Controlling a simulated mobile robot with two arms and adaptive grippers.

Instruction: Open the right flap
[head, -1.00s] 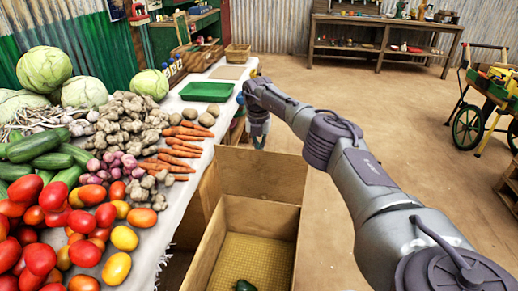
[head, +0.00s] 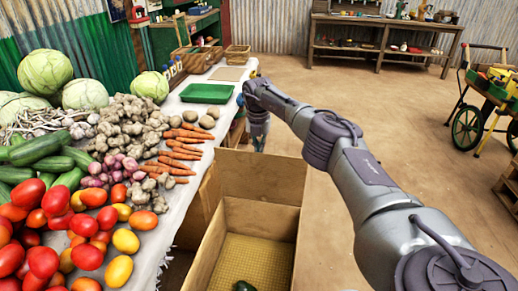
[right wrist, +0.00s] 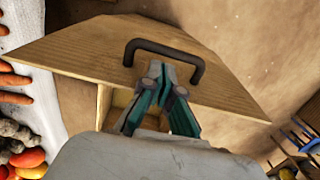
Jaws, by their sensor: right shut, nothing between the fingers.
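A wooden flap (head: 262,176) stands raised at the far side of an open wooden box (head: 209,247), right of the vegetable table. In the right wrist view the flap (right wrist: 226,88) is a broad plank panel with a dark bar handle (right wrist: 165,47). My right gripper (head: 258,140) is just beyond the flap's top edge in the head view. In the right wrist view its fingertips (right wrist: 160,66) are together beside the handle, within its span, with nothing held. I cannot tell whether they touch it.
The table's white cloth (head: 178,208) runs along the left, with tomatoes (head: 88,257), carrots (head: 180,154) and a green tray (head: 206,94). A cart (head: 490,100) stands at right; the floor between is clear.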

